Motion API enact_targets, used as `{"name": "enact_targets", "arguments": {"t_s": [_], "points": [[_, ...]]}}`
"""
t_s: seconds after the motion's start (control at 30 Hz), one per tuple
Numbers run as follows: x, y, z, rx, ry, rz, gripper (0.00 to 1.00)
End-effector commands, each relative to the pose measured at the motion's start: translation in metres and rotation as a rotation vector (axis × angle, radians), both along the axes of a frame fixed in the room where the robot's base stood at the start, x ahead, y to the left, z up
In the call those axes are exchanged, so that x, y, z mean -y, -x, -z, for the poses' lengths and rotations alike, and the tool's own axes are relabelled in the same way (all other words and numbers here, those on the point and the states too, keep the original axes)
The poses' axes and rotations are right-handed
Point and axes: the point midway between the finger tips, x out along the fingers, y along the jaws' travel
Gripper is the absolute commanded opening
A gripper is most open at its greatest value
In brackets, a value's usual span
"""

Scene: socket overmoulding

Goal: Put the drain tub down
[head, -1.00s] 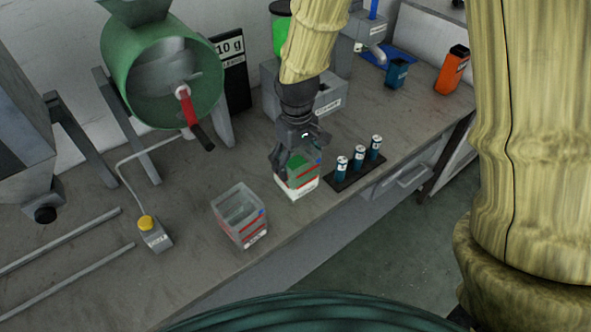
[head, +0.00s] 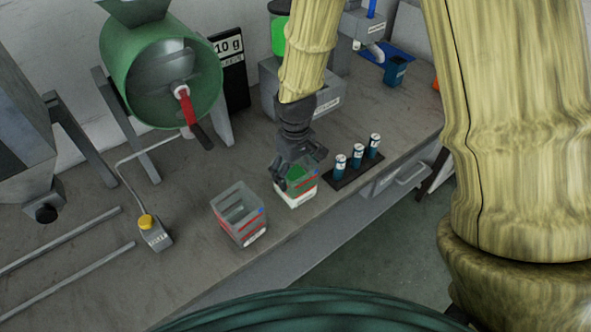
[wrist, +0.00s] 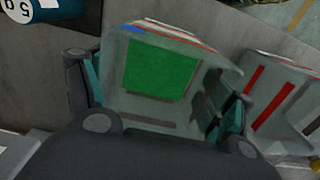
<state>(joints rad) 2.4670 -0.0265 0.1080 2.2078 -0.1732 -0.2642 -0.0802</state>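The drain tub (head: 301,199), a pale, partly see-through box with a red stripe and green inside, is between the fingers of my gripper (head: 294,174). In the wrist view the tub (wrist: 190,45) shows its green interior, with a finger on each side of my gripper (wrist: 155,105). The fingers appear closed on its walls. The tub is low over the bench near its front edge, roughly upright; I cannot tell whether its base touches. Its label is not readable.
A second grey tub with red stripes (head: 240,224) stands close by on the left. A black rack (head: 357,172) with three blue-and-white cylinders stands to the right. A yellow button box (head: 156,235) and a green drum (head: 125,80) are further left. The bench edge is near.

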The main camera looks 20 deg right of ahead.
Motion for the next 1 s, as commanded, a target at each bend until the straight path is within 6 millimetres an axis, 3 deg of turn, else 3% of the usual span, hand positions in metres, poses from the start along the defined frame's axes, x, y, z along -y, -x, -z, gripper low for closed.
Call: {"name": "enact_targets", "arguments": {"t_s": [0.07, 0.57, 1.0], "points": [[0.0, 0.0, 0.0, 0.0, 0.0, 0.0, 1.0], [0.0, 0.0, -0.005, 0.002, -0.001, 0.0, 1.0], [0.0, -0.001, -0.053, 0.004, 0.0, 0.0, 1.0]]}}
